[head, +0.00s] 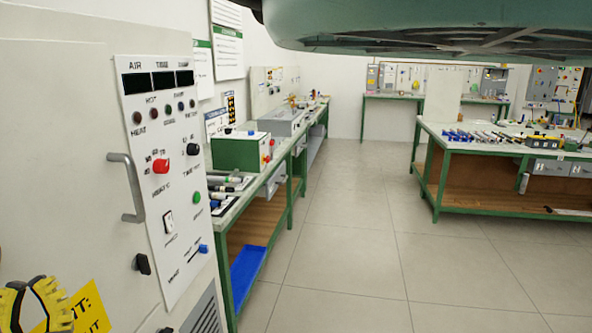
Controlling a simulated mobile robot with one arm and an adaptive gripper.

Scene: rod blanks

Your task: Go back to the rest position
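My gripper (36,292) shows at the lower left corner as yellow and black fingers, partly cut off by the picture edge. It is in front of a pale machine cabinet (60,140) and beside a yellow sign (90,305) on it. Nothing can be made out between the fingers, and how far they are apart is unclear. Several dark and pale rods (228,182) lie on the near end of the left bench. A row of rod-like pieces, some with blue ends (462,135), lies on the right bench.
The cabinet has a protruding handle (128,188) and knobs. The left bench (248,228) runs along the wall, with a green and white box (240,150) on top and a blue tray (248,268) below. The right bench (437,180) stands apart. Tiled floor (350,240) between them is clear.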

